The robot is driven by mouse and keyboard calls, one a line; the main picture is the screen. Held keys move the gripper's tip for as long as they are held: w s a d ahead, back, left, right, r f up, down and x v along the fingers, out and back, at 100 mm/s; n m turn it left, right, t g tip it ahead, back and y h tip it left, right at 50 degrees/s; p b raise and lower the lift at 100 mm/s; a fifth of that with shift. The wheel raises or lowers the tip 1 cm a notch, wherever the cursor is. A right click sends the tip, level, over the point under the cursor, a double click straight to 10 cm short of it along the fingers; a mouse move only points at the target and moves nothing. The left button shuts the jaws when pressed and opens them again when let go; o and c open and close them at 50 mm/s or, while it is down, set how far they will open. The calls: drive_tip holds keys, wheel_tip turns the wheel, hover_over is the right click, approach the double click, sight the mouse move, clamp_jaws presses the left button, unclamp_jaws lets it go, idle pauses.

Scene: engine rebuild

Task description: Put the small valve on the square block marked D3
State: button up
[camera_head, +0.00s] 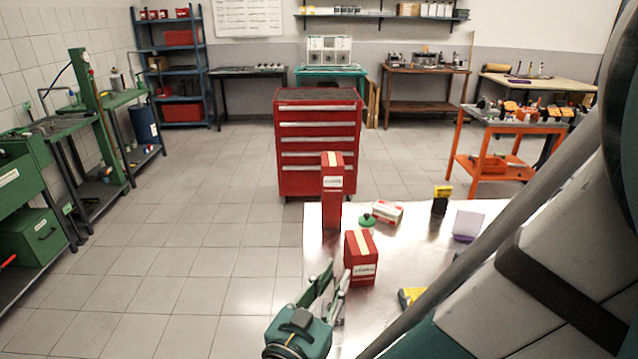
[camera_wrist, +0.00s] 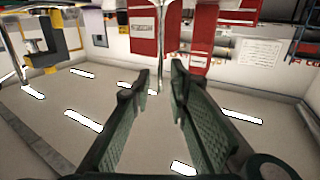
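I cannot make out the small valve or the square block marked D3 in either view. My gripper (camera_head: 338,270) is at the near left edge of the steel table (camera_head: 410,262), left of the nearer red box (camera_head: 361,262). In the wrist view my gripper (camera_wrist: 162,72) shows two green fingers standing apart with nothing between them. The wrist picture looks upside down, with ceiling lights below and a labelled red box (camera_wrist: 143,30) beyond the fingertips.
A tall red box (camera_head: 332,195), a green round item (camera_head: 367,220), a red-white carton (camera_head: 388,212), a black-yellow box (camera_head: 440,202) and a white card (camera_head: 468,223) stand on the table. A red drawer cabinet (camera_head: 317,150) is behind. An orange cart (camera_head: 461,150) holds several small parts.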

drive_tip(key=shift+r, duration=0.25)
drive_tip(key=v, duration=1.2)
drive_tip(key=shift+b, duration=0.3)
drive_tip(key=shift+f, duration=0.1)
